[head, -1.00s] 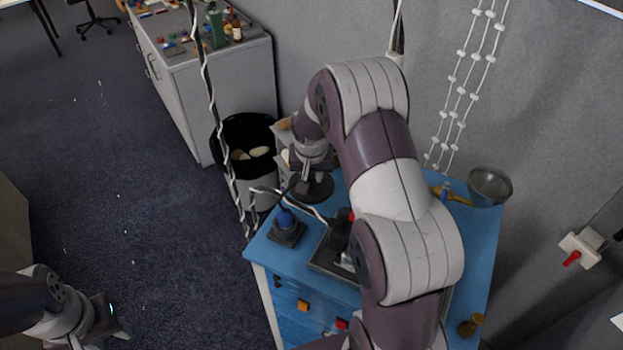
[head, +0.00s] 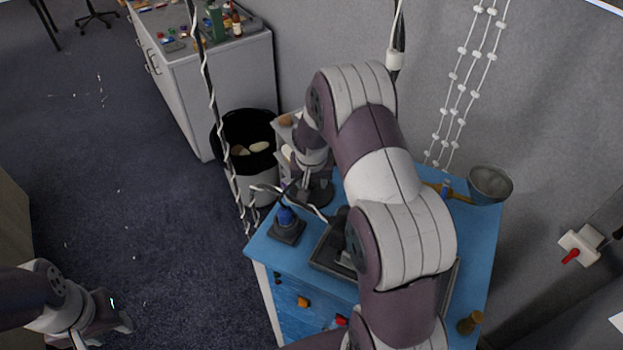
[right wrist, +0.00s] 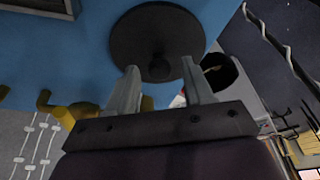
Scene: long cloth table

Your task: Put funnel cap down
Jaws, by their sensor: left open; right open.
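The funnel cap, a dark round disc with a small knob, lies on the blue tabletop near its far left corner in the head view (head: 322,192). In the right wrist view the cap (right wrist: 185,32) fills the top middle, knob towards me. My right gripper (right wrist: 163,80) is open, its two fingers apart on either side below the knob, holding nothing. In the head view my right gripper (head: 305,187) is small and partly hidden by its wrist. My left gripper (head: 122,318) is open and empty at the lower left, over the floor.
The blue table (head: 280,252) also bears a blue-topped bottle on a dark base (head: 287,228), a dark tray (head: 328,262) partly behind my right arm, a metal bowl (head: 490,184) and a brass-coloured piece (head: 470,322). A black bin (head: 250,128) stands beyond the left corner.

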